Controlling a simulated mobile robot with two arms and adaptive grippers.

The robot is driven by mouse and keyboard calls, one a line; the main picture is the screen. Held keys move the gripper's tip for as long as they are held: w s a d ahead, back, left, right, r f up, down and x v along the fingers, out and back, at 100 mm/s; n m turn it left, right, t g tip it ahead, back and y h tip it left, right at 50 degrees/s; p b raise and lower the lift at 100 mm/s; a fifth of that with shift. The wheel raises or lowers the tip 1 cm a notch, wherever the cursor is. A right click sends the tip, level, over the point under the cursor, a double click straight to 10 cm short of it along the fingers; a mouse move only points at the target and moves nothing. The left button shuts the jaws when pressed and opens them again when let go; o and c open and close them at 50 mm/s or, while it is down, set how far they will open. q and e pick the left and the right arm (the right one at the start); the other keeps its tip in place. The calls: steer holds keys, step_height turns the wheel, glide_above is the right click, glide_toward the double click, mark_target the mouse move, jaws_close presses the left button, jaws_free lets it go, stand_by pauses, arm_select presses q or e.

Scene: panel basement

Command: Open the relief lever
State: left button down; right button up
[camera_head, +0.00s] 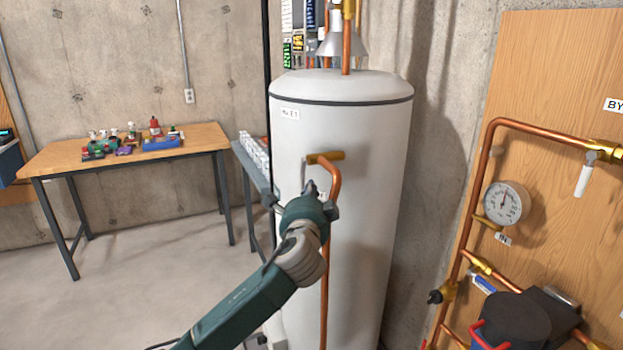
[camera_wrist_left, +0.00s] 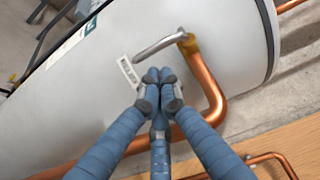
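The relief valve (camera_head: 328,156) is a brass fitting on the side of the tall white tank (camera_head: 365,230). Its grey metal lever (camera_head: 304,172) hangs at the left of the valve. In the left wrist view the lever (camera_wrist_left: 158,47) is a bent rod reaching left from the brass valve (camera_wrist_left: 188,44). My left gripper (camera_head: 310,190) is in front of the tank, just below the lever. In the wrist view its fingertips (camera_wrist_left: 159,76) are together with nothing seen between them, and appear apart from the lever. My right gripper is not in view.
A copper pipe (camera_head: 326,270) runs down from the valve close to my left gripper's right side. A wooden board (camera_head: 560,220) with copper pipes and a gauge (camera_head: 506,203) is at right. A workbench (camera_head: 60,160) with small items stands at back left. Left floor is clear.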

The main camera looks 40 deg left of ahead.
mark_target(303, 175)
arm_select(q)
steer(key=p+x, duration=0.1)
steer(key=x, duration=0.4)
steer(key=shift+w, duration=0.1)
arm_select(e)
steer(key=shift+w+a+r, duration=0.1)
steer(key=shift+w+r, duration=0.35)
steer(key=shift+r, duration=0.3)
arm_select(q)
steer(key=shift+w+a, duration=0.1)
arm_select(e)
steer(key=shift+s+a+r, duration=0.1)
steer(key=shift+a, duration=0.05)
